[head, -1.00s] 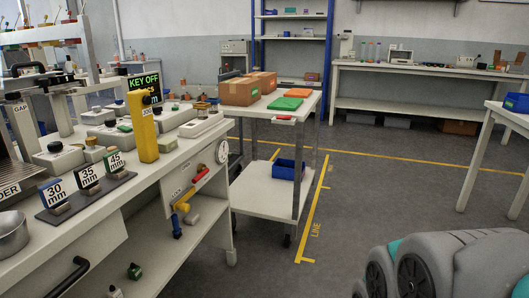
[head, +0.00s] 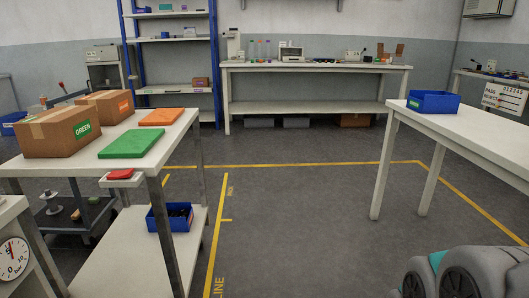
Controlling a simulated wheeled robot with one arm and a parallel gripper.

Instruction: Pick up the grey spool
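Small dark and brown items (head: 93,200) sit on a low shelf at the left, behind the cart's legs, too small to identify. A blue bin (head: 170,224) on the cart's lower shelf holds dark items that I cannot make out. Another blue bin (head: 433,102) stands on the white table at the right, and its contents are hidden. My gripper is not in view; only a grey and teal part of my own body shows at the bottom right.
The white cart (head: 168,158) carries two cardboard boxes (head: 60,131), a green slab (head: 136,143) and an orange slab (head: 162,117). A white table (head: 470,126) stands at the right. A long bench (head: 315,68) lines the back wall. The floor between is clear, with yellow lines.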

